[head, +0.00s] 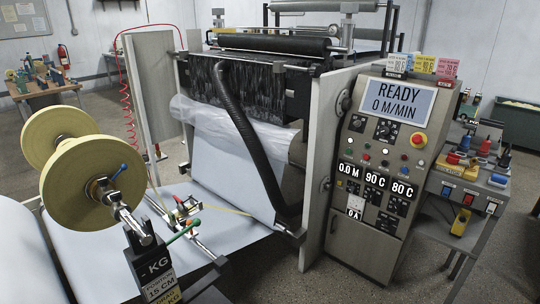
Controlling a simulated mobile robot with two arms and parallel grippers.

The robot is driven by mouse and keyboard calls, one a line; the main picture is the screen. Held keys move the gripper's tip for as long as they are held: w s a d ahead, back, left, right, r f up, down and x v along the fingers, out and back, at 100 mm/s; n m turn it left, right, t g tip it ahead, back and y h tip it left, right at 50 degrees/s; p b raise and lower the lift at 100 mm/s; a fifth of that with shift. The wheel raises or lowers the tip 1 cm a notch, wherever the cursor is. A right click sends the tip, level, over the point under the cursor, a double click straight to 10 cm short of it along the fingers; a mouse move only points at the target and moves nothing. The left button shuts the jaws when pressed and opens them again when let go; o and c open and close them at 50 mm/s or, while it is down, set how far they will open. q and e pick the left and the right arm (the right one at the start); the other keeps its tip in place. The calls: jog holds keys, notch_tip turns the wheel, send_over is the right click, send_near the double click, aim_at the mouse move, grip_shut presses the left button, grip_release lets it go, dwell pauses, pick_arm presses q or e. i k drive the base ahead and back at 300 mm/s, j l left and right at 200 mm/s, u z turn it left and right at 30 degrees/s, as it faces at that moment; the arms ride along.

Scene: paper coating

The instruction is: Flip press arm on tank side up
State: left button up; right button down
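The paper coating machine (262,95) stands in the middle of the head view, with black rollers at the top and a white paper web (228,170) running down its front. I cannot tell for sure which part is the press arm or where the tank is. A metal bar with red and green-tipped levers (183,229) lies low at the front of the web. A blue-handled lever (119,171) sits by the roll core at left. Neither of my grippers shows in the head view.
A control panel (377,155) reading "READY 0 M/MIN" stands right of the machine. A yellow-flanged roll (80,190) and a dark "KG" post (150,265) are at the front left. A black hose (240,120) hangs before the web. A cart (470,180) holds bottles. Floor is clear at lower right.

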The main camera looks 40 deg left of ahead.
aim_at(181, 208)
jog(key=i, duration=1.25)
jog(key=i+u, duration=0.1)
jog(key=i, duration=1.15)
jog(key=l+u, duration=0.1)
jog(key=u, duration=3.95)
